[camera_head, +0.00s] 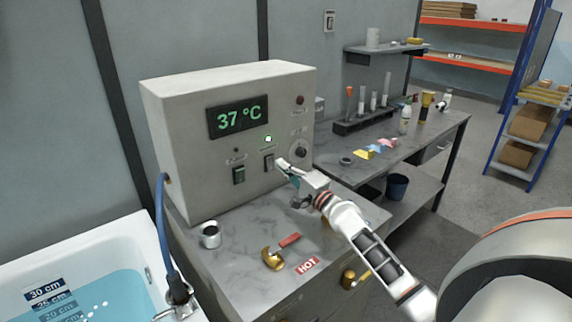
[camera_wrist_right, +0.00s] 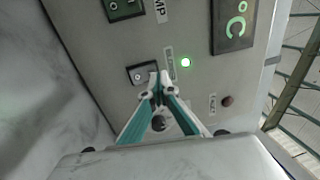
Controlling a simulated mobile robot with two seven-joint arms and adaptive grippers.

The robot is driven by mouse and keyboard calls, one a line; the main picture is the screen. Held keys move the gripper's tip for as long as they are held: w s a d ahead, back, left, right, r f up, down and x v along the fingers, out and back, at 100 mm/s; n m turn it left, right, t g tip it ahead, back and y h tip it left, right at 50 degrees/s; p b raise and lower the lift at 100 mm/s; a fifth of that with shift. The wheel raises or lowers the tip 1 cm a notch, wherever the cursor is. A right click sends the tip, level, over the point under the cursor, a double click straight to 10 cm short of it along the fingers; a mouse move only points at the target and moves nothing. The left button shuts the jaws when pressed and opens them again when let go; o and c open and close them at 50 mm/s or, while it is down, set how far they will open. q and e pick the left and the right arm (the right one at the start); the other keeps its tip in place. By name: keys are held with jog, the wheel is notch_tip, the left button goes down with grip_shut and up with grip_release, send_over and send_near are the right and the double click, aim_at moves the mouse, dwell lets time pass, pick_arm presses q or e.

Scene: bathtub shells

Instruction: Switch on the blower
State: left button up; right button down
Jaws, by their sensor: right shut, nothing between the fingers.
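The grey control box (camera_head: 222,130) stands on the counter, its front panel facing me. The blower rocker switch (camera_head: 268,162) sits on the panel below a lit green lamp (camera_head: 268,139); in the wrist view the switch (camera_wrist_right: 140,72) and the lit lamp (camera_wrist_right: 185,62) also show. My right gripper (camera_head: 281,164) is shut and empty, its fingertips at the panel by the switch's edge. In the wrist view the fingertips (camera_wrist_right: 153,90) overlap the corner of the switch; whether they touch it I cannot tell. My left gripper is out of view.
A green pump switch (camera_head: 239,175) sits left of the blower switch, under a dark lamp. A round knob (camera_head: 299,149) is close to the right. The display (camera_head: 238,118) reads 37 °C.

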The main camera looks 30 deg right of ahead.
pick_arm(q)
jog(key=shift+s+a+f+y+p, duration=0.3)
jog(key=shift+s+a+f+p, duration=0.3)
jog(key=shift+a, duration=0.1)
pick_arm(e)
jog(key=s+r, duration=0.1)
jog(key=s, duration=0.9)
jog(key=shift+s+d+r, duration=0.15)
jog(key=shift+d+r, duration=0.1)
jog(key=shift+d, duration=0.05)
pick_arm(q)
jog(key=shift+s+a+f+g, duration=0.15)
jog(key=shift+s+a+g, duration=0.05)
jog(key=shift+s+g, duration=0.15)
